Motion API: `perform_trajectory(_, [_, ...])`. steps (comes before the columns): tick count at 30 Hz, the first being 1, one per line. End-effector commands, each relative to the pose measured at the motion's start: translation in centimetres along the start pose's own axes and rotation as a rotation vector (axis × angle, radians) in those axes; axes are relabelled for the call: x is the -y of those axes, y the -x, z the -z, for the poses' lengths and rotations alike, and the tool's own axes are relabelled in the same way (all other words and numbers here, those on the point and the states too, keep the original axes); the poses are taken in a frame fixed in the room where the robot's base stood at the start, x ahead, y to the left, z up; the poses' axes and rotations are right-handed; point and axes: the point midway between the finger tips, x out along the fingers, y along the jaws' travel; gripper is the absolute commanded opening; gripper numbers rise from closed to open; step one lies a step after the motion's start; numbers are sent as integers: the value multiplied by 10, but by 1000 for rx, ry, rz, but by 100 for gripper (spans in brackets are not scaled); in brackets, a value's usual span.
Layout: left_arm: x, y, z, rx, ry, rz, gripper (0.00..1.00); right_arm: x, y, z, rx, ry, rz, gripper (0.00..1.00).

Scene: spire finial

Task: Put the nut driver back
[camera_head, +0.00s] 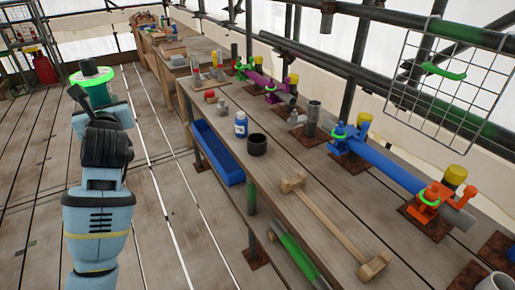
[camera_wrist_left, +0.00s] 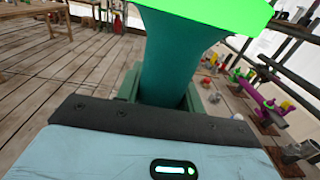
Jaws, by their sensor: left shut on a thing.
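My left gripper (camera_head: 92,92) is raised over the floor at the left, away from the bench. It is shut on a teal-green piece with a wide bright green rim (camera_head: 92,78), probably the nut driver. In the left wrist view, its teal body (camera_wrist_left: 180,60) stands between the jaws and flares into the bright green part at the top; its far end is out of that view. My right gripper is not in view. No marked place for the nut driver can be made out.
A blue tray (camera_head: 216,153) lies beneath the bench edge. A wire panel (camera_head: 450,75) hangs at right.

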Motion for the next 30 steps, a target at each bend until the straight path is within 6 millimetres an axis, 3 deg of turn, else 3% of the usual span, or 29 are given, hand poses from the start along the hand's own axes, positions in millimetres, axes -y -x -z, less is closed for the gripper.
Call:
perform_trajectory(17, [0,3,0,9,1,5,4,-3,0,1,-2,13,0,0])
perform_trajectory(23, [4,24,36,4,-2,44,4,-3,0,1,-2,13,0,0])
perform_trajectory(30, [14,80,99,2,-2,155,4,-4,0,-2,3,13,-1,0])
